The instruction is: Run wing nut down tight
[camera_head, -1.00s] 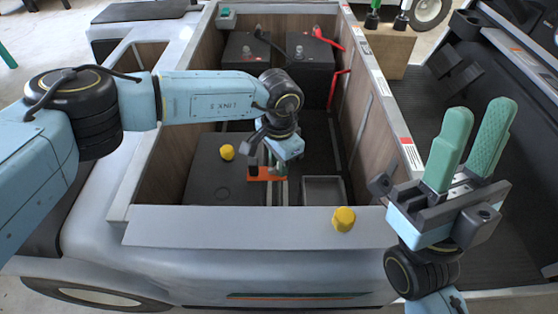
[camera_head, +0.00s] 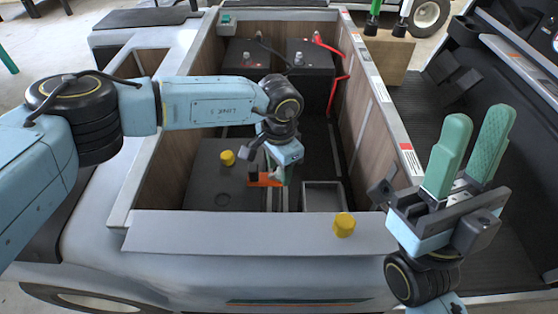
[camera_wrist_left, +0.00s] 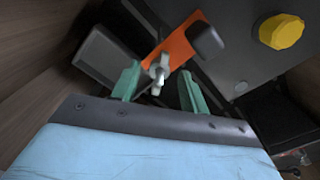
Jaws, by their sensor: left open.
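The wing nut (camera_wrist_left: 158,68) is a small pale metal piece in the left wrist view, at the end of an orange bracket (camera_wrist_left: 174,46). The orange bracket also shows in the head view (camera_head: 262,180), down in the cart's bay. My left gripper (camera_wrist_left: 158,84) is open, with its green fingers on either side of the wing nut and a gap to each side. In the head view my left gripper (camera_head: 280,172) points down into the bay and hides the nut. My right gripper (camera_head: 472,150) is held up at the right, its green fingers apart and empty.
One yellow cap (camera_head: 227,157) sits on the dark battery (camera_head: 208,182); another yellow cap (camera_head: 344,224) sits on the bay's front ledge (camera_head: 250,232). A grey tray (camera_head: 322,196) lies right of the bracket. Two black batteries with red cables stand at the back. Wooden walls enclose the bay.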

